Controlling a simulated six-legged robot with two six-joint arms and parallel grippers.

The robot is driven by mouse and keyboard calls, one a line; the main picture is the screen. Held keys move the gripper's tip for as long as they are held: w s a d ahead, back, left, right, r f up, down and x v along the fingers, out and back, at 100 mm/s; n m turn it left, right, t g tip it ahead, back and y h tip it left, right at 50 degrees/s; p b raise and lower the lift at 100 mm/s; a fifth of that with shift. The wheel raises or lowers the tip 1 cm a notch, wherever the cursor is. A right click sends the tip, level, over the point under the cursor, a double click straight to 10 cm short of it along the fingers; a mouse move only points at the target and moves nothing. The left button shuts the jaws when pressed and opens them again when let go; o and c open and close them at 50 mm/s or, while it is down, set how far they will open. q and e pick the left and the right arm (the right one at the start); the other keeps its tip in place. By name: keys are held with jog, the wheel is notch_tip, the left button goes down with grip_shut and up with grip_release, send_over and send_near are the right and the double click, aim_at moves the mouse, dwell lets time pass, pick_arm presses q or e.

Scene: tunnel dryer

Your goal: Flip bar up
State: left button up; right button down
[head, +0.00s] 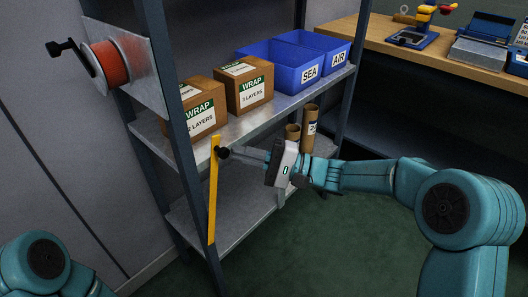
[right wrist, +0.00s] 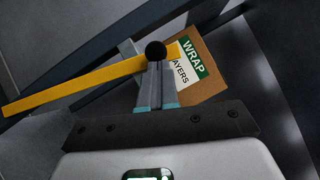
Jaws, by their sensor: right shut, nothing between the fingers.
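The yellow bar (head: 213,190) stands steeply in front of the shelf. Its lower end meets the front post (head: 185,150), and its upper end stands off to the right of it. A round black knob (head: 224,152) shows beside the bar's upper end. My right gripper (head: 238,153) is shut and empty, with its fingertips at the knob; I cannot tell whether they touch. In the right wrist view, the knob (right wrist: 156,50) appears right at the shut fingertips, in front of the bar (right wrist: 80,82). My left gripper is out of view.
The shelf holds two WRAP boxes (head: 243,86) and blue SEA and AIR bins (head: 290,75). Brown tubes (head: 309,128) stand behind my right wrist. A red reel (head: 107,62) hangs at upper left. A wooden workbench (head: 440,50) stands at right. Green floor in front is clear.

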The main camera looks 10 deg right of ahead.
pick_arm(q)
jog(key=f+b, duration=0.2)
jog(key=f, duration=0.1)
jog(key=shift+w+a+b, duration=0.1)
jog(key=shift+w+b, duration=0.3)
pick_arm(e)
jog(key=s+a+r+n+g+h, duration=0.1)
jog(key=s+a+n+h, duration=0.1)
jog(key=s+a, duration=0.4)
jog(key=shift+s+a+r+n, duration=0.2)
jog(key=shift+a+r+n, duration=0.05)
jog(key=shift+a+n, duration=0.65)
jog(key=shift+g, duration=0.3)
jog(key=shift+f, duration=0.1)
